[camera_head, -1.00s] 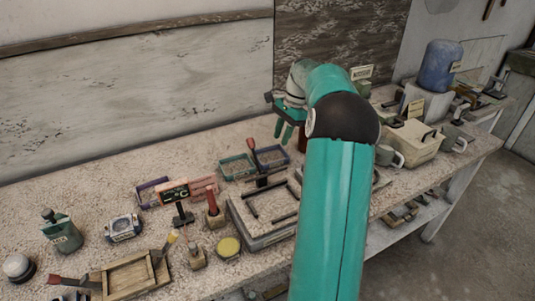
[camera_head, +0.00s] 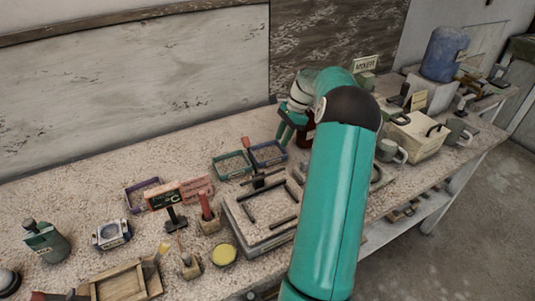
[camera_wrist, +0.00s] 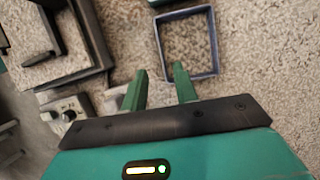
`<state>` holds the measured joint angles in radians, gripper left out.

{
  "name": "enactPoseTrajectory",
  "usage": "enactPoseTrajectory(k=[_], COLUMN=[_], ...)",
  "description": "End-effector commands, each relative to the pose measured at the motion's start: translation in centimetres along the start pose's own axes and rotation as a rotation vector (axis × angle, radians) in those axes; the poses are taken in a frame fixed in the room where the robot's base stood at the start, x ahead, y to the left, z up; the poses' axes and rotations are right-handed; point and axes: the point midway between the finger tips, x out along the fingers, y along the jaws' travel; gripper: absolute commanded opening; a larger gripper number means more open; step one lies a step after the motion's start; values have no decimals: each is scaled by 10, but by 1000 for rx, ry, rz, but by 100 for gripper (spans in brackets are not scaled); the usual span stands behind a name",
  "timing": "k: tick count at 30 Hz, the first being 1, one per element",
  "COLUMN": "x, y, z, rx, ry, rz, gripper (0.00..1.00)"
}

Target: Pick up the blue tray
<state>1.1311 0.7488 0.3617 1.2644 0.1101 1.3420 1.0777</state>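The blue tray (camera_head: 285,157) is a small, open, shallow rectangular frame lying on the speckled bench. It touches or nearly touches a teal tray (camera_head: 218,168) on its left. In the wrist view the blue tray (camera_wrist: 214,40) is at the upper middle, and its inside looks empty. My gripper (camera_head: 291,133) is above the bench at the tray's right back side in the head view. In the wrist view my gripper (camera_wrist: 160,69) has its two green fingers apart with nothing between them. The right fingertip overlaps the tray's near left corner in the picture; I cannot tell whether they touch.
A grey stone-like box (camera_head: 262,226) with dark bars stands in front of the blue tray. A purple tray (camera_head: 131,204), small signs and a red-handled tool (camera_head: 206,208) are to the left. A dark red-brown bottle (camera_head: 306,137) stands close behind my gripper.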

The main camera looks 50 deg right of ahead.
Motion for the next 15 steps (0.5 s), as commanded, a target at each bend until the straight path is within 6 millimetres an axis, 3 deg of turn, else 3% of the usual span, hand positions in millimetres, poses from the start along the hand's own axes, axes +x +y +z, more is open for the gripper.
enactPoseTrajectory(k=[3, 11, 15], x=[21, 43, 65], y=[1, -2, -2], z=[0, -2, -6], rx=[-1, -2, -2], ry=[-1, -2, -3], rz=[3, 2, 3], gripper=[29, 29, 29])
